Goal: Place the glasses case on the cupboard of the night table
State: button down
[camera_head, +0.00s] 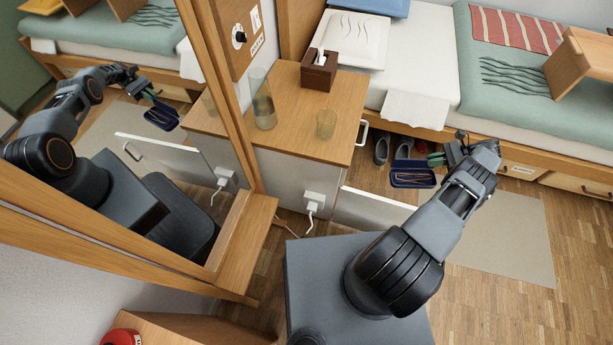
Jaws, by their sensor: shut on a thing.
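The dark blue glasses case (413,181) is open, with a pair of glasses visible in it. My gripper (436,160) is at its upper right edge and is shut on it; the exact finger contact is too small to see. The night table (345,100) has a wooden top and white sides, and stands left of the case. The inside of the cupboard is hidden from this view.
On the night table stand a tissue box (319,70), a glass carafe (263,104) and a tumbler (326,123). Shoes (402,150) sit by the bed (430,65). A mirror (130,150) at left reflects my arm. A rug (505,240) lies on open floor at right.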

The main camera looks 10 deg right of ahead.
jog(key=w+a+f+m+t+h+b, duration=0.1)
jog(key=w+a+f+m+t+b, duration=0.2)
jog(key=a+f, duration=0.45)
jog(key=w+a+f+m+t+h+b, duration=0.15)
jog(key=a+f+b, duration=0.25)
jog(key=f, duration=0.6)
jog(key=w+a+f+m+t+h+b, duration=0.1)
jog(key=w+a+f+m+t+b, duration=0.25)
jog(key=a+f, duration=0.35)
jog(key=w+a+f+b, duration=0.1)
jog(key=w+a+b, duration=0.1)
jog(key=a, duration=0.6)
jog(key=w+a+f+b, duration=0.2)
jog(key=w+a, duration=0.2)
jog(key=a, duration=0.5)
jog(key=shift+w+f+n, duration=0.15)
jog(key=shift+w+n, duration=0.15)
jog(key=shift+n, duration=0.1)
jog(key=shift+f, duration=0.1)
notch_tip(320, 180, down, 5)
jog(key=b, duration=0.3)
jog(key=shift+r, duration=0.2)
jog(key=shift+a+f+b, duration=0.15)
jog(key=shift+f+b, duration=0.1)
jog(key=shift+b, duration=0.25)
jog(key=shift+r, duration=0.15)
